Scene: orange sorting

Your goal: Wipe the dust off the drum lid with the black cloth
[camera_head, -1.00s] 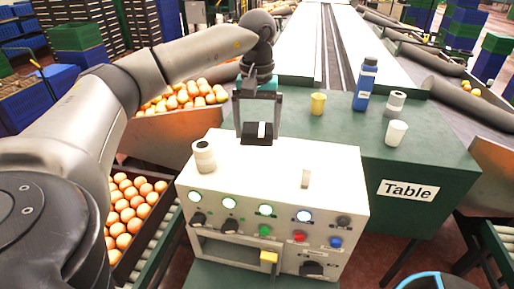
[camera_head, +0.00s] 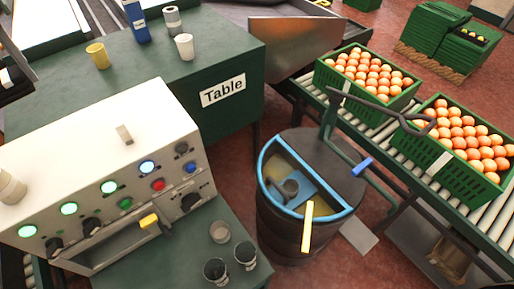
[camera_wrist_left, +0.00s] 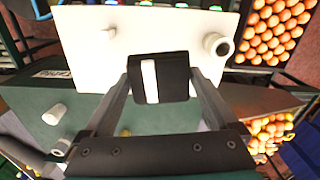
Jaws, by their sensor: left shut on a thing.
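The black cloth (camera_wrist_left: 176,78), a folded dark block with a white band, is held between the fingers of my left gripper (camera_wrist_left: 160,85) in the left wrist view. In the head view only part of that gripper (camera_head: 14,72) shows at the left edge, above the table's left end and behind the white control box. The drum (camera_head: 295,236) stands on the floor right of the table, well apart from the cloth. I cannot tell dust from surface colour. My right gripper is not in view.
The white control box (camera_head: 85,140) stands front left, with cups (camera_head: 220,231) beside it. The green table (camera_head: 210,60) holds a yellow cup (camera_head: 97,55), a blue bottle (camera_head: 136,22) and a white cup (camera_head: 185,46). Orange crates (camera_head: 455,185) stand on rollers right of the drum.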

